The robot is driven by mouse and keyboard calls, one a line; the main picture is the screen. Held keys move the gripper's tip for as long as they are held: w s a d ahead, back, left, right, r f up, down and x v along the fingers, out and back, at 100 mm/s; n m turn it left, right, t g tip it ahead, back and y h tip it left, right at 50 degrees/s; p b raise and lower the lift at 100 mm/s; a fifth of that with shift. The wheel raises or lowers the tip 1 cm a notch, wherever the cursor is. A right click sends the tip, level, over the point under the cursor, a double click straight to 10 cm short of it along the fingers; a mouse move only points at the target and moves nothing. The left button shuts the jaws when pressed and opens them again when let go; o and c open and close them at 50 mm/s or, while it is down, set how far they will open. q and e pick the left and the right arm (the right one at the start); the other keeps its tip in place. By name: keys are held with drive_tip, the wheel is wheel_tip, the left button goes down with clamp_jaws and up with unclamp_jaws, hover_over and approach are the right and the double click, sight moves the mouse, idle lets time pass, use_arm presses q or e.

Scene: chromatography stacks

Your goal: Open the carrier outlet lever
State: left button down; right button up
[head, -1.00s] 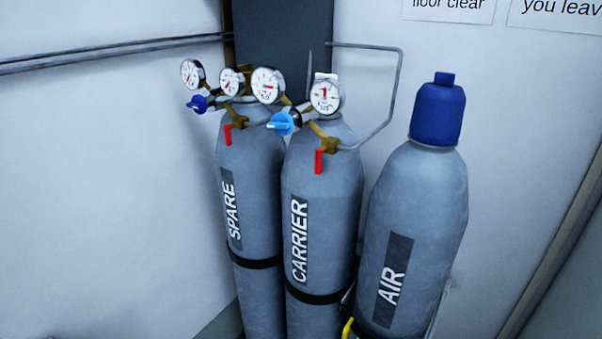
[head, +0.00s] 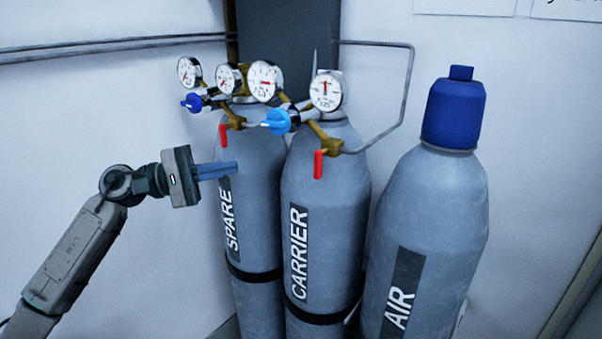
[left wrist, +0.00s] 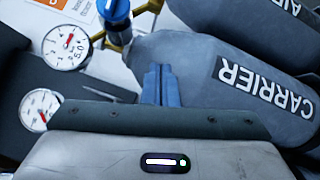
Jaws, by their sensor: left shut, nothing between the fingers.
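The carrier cylinder (head: 340,220) is grey with a black CARRIER label and stands between the spare and air cylinders. Its red outlet lever (head: 318,164) hangs straight down below a brass valve (head: 326,146), with a light-blue regulator knob (head: 276,122) to its left. My left gripper (head: 236,168) is shut and empty, left of the carrier lever, in front of the spare cylinder just below the spare's red lever (head: 223,135). In the left wrist view its blue fingers (left wrist: 161,86) are together, pointing toward the carrier cylinder (left wrist: 200,75); the red lever does not show there. My right gripper is not in view.
The spare cylinder (head: 255,205) stands at the left and the air cylinder (head: 432,215), with a blue cap (head: 454,112), at the right. Several round gauges (head: 326,91) sit above the valves. A grey pipe (head: 410,85) bends along the wall to the carrier valve.

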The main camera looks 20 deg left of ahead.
sight(318, 165)
use_arm(q)
drive_tip(key=m, duration=0.1)
drive_tip(key=s+d+r+m+g, duration=0.1)
drive_tip(key=s+m, duration=0.1)
drive_tip(key=shift+s+d+r+m+y, duration=0.2)
drive_tip(key=shift+d+r+m+y, duration=0.1)
drive_tip(key=shift+r+m, duration=0.1)
drive_tip(key=s+d+p+x, duration=0.1)
drive_tip(key=s+p+x, duration=0.1)
drive_tip(key=p+x, duration=0.7)
drive_tip(key=x, duration=0.3)
drive_tip(key=shift+s+d+f+p, duration=0.2)
drive_tip(key=shift+s+d+p, duration=0.1)
drive_tip(key=shift+d, duration=0.25)
